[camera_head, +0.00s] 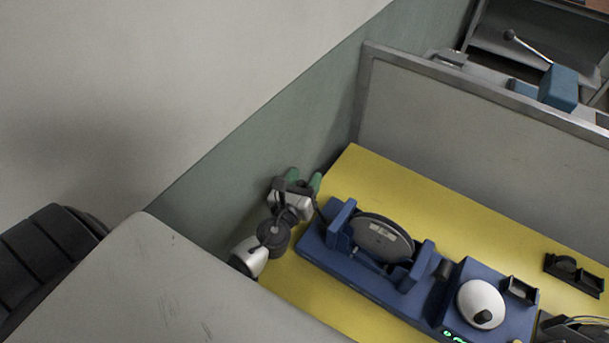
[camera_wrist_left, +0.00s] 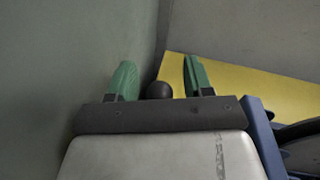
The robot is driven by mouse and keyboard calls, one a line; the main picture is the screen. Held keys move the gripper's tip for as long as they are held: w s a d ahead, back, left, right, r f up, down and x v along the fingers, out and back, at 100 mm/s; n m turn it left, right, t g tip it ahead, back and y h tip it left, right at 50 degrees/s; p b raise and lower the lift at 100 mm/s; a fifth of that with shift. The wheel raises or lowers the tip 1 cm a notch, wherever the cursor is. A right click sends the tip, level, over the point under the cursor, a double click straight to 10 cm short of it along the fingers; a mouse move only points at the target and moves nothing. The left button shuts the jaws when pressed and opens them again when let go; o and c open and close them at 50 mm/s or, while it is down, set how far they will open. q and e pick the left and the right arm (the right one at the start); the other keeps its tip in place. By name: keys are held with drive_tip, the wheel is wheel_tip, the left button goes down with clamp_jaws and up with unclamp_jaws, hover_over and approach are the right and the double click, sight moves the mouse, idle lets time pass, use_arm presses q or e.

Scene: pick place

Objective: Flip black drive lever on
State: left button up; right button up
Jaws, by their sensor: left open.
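The black ball knob (camera_wrist_left: 158,90) of a lever shows in the left wrist view, between the two green fingers of my left gripper (camera_wrist_left: 158,80), nearer the left finger. The jaws are apart and not closed on it. In the head view my left gripper (camera_head: 303,179) is beside the left end of a blue machine (camera_head: 345,280), close to the green wall. I cannot make out the knob clearly there. The lever's shaft is hidden behind the gripper body in the wrist view. My right gripper is not in view.
The blue machine carries a large grey disc (camera_head: 383,238) and a white dome (camera_head: 481,304) with a black knob. It stands on a yellow table (camera_head: 440,205). A grey partition (camera_head: 480,130) runs behind it. A black holder (camera_head: 574,273) lies at the right. The green wall (camera_head: 235,165) is close on the left.

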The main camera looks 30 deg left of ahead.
use_arm(q)
drive_tip(key=shift+w, duration=0.1)
drive_tip(key=shift+c, duration=0.8)
clamp_jaws()
drive_tip(key=d+m, duration=0.1)
drive_tip(key=d+r+m, duration=0.1)
drive_tip(key=d+m, duration=0.1)
drive_tip(key=d+r+m+p, duration=0.1)
drive_tip(key=shift+s+d+t, duration=0.2)
drive_tip(key=shift+t, duration=0.2)
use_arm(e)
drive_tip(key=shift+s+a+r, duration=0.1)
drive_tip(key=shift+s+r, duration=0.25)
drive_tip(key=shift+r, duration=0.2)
use_arm(q)
drive_tip(key=shift+o, duration=0.8)
unclamp_jaws()
drive_tip(key=shift+a, duration=0.15)
